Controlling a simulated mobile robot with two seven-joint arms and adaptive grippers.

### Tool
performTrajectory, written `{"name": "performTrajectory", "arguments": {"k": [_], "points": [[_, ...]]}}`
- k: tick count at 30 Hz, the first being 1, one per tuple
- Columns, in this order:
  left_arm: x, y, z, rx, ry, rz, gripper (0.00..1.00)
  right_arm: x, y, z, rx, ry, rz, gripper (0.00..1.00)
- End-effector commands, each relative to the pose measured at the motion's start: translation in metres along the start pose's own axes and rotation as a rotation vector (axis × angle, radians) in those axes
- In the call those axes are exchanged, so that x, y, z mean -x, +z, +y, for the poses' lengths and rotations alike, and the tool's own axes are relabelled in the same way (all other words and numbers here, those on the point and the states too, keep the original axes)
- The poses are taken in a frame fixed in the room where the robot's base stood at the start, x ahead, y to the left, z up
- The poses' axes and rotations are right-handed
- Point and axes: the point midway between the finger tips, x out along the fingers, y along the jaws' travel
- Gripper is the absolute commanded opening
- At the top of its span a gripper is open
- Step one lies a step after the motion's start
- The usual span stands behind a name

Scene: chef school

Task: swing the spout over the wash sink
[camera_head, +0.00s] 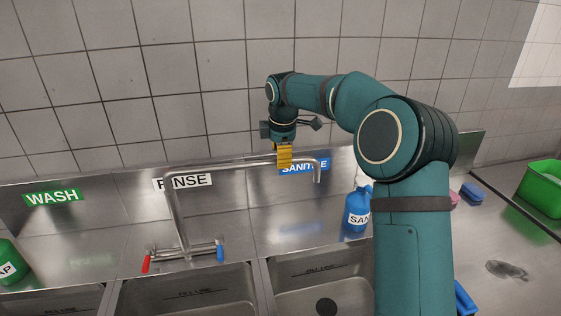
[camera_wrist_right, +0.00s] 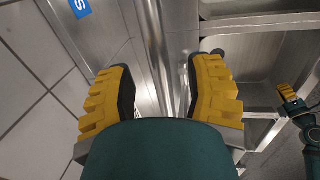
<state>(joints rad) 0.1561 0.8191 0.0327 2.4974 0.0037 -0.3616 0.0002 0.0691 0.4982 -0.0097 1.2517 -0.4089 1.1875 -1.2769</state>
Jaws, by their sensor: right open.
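The steel spout (camera_head: 225,165) rises from the faucet base (camera_head: 190,252) and runs right, its down-turned outlet (camera_head: 318,174) in front of the SANITIZE label (camera_head: 303,167). My right gripper (camera_head: 284,158) points down at the spout's horizontal run, near the outlet end. In the right wrist view its yellow fingers are open, one on each side of a steel tube (camera_wrist_right: 156,50), with gaps beside it. The wash sink (camera_head: 50,300) is at the lower left, mostly cut off. A yellow-tipped gripper, apparently my left one (camera_wrist_right: 290,95), shows at the right wrist view's edge; its jaw state is unclear.
The rinse sink (camera_head: 187,300) and sanitize sink (camera_head: 325,290) lie right of the wash sink. Red (camera_head: 146,264) and blue (camera_head: 220,251) handles flank the faucet base. A blue bottle (camera_head: 356,212) stands behind the sanitize sink; a green bottle (camera_head: 10,262) stands far left.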

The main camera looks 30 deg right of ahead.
Motion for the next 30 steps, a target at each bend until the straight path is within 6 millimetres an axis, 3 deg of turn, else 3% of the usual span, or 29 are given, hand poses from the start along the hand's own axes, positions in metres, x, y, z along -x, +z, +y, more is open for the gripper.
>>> {"name": "performTrajectory", "arguments": {"k": [6,16,17,21,30], "points": [[-0.001,0.000,0.000,0.000,0.000,0.001,0.00,-0.019,0.000,0.000,0.000,0.000,0.000,0.52],[-0.001,0.000,0.000,0.000,0.000,0.001,0.00,-0.022,0.000,0.000,0.000,0.000,0.000,0.52],[-0.001,0.000,0.000,0.000,-0.001,0.001,0.00,-0.021,0.000,0.000,0.000,0.000,0.000,0.48],[-0.001,0.000,0.000,0.000,0.000,0.001,0.00,-0.021,0.000,0.000,0.000,0.000,0.000,0.00],[-0.001,0.000,-0.001,0.000,0.000,0.001,0.00,-0.022,0.000,0.000,0.000,-0.002,0.000,0.00]]}}
